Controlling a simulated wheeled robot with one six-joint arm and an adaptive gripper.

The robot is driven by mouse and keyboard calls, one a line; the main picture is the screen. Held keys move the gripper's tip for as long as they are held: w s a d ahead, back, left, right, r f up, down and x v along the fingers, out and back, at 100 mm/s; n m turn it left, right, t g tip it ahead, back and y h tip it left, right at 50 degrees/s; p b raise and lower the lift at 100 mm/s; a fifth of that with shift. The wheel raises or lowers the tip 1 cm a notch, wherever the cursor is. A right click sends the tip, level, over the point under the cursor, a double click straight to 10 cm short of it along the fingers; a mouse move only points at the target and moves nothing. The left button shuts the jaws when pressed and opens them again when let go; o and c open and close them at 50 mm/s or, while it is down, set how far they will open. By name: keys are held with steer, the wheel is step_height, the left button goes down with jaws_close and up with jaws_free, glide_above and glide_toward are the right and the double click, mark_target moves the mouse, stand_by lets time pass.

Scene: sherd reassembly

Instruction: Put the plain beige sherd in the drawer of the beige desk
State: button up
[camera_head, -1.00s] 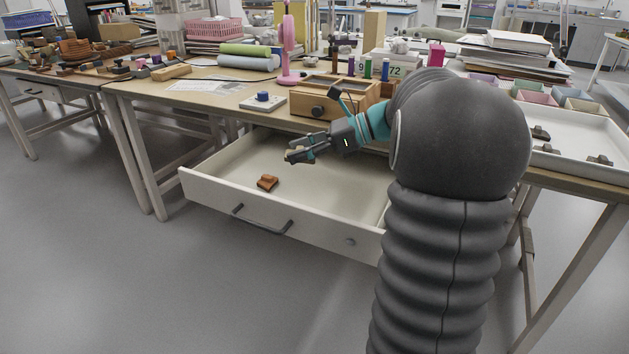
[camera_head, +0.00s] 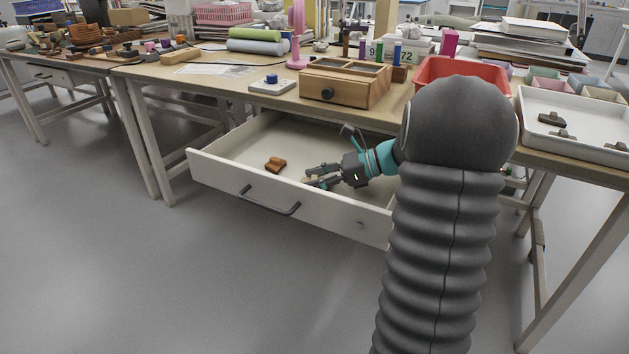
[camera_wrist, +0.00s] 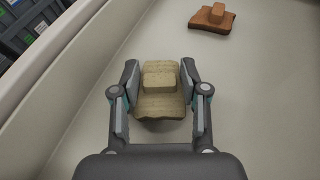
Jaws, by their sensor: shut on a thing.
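The plain beige sherd (camera_wrist: 160,105) is between the two fingers of my gripper (camera_wrist: 160,88) in the wrist view, with a raised block on its top. My gripper (camera_head: 312,178) is shut on it, low inside the open drawer (camera_head: 235,172) of the beige desk (camera_head: 195,92). In the head view the sherd (camera_head: 308,180) shows only as a small pale patch at the fingertips. I cannot tell whether it touches the drawer floor.
A reddish-brown sherd (camera_head: 275,164) lies in the drawer, left of my gripper; it also shows in the wrist view (camera_wrist: 212,18). On the desktop are a wooden box (camera_head: 345,88), a red bin (camera_head: 462,70) and a white tray (camera_head: 575,130). Drawer floor around the brown sherd is clear.

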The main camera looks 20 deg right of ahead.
mark_target(345, 189)
steer(key=shift+f, duration=0.1)
steer(key=o, duration=1.1)
steer(key=shift+o, duration=0.2)
steer(key=v, duration=0.7)
steer(key=shift+s+d+r+p, duration=0.15)
steer(key=shift+d+r+p, duration=0.05)
steer(key=shift+p, duration=0.15)
